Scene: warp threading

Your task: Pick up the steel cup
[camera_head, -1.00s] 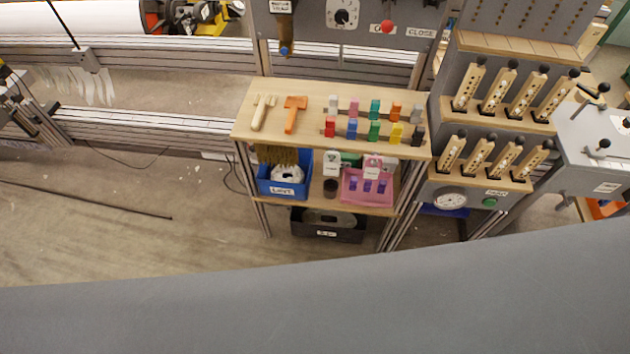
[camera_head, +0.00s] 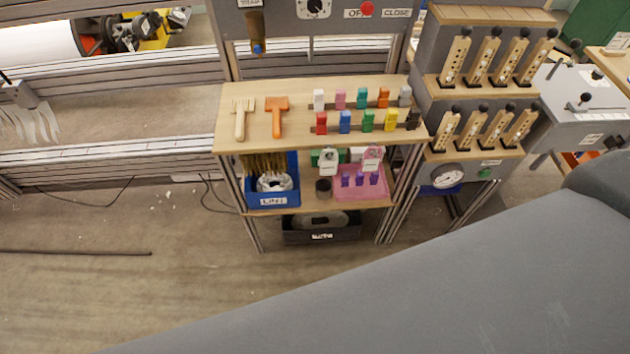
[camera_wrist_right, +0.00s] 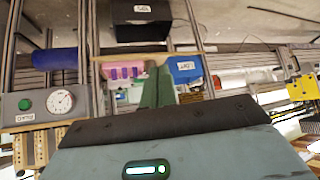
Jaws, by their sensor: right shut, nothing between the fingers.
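I cannot clearly make out a steel cup. A small dark round container (camera_head: 323,187) stands on the lower shelf of the wooden cart, between the blue bin and the pink tray; I cannot tell if it is the cup. My right gripper (camera_wrist_right: 158,72) shows in the right wrist view as two greenish fingers, shut together and empty. It appears in front of the cart, near the pink tray (camera_wrist_right: 128,72) and the blue bin (camera_wrist_right: 185,68) in that view. My left gripper is in neither view.
The cart's top (camera_head: 290,135) holds two brushes, one pale and one orange, and several coloured blocks. A black bin (camera_head: 321,231) sits below the lower shelf. A grey rack with wooden pegs (camera_head: 470,95) stands at right. Open floor (camera_head: 110,290) lies at left.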

